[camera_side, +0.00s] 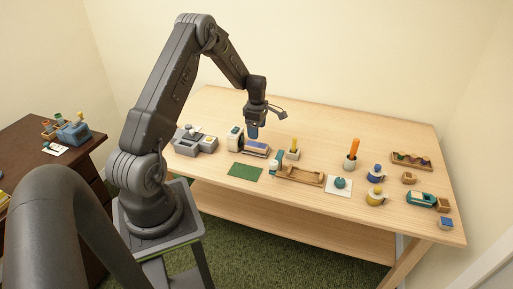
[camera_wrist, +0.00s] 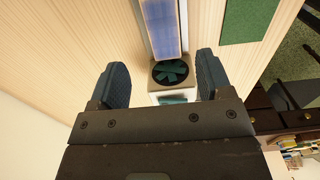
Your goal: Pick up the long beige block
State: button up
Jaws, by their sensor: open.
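My gripper (camera_side: 253,131) hangs over the back left part of the light wood table, with its jaws apart and nothing between them in the side view. In the wrist view its two blue fingers (camera_wrist: 162,62) stand on either side of a pale box with a dark green round fan-like face (camera_wrist: 170,73). A long narrow piece with a blue top and pale edges (camera_wrist: 165,28) runs away from that box; it also shows below my gripper in the side view (camera_side: 257,150). I cannot single out a plain long beige block for sure.
A white-and-teal item (camera_side: 234,138) and a grey device (camera_side: 195,141) stand to the left. A green mat (camera_side: 245,171) lies in front. A wooden tray (camera_side: 301,176), pen cups, mugs and small blocks fill the right. Bare table lies at the back.

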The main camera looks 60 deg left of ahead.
aim_at(257, 144)
jog(key=shift+s+d+f, duration=0.1)
jog(key=shift+f, duration=1.7)
jog(key=shift+s+d+f, duration=0.1)
jog(key=shift+f, duration=1.65)
jog(key=shift+c, duration=0.2)
jog(key=c, duration=1)
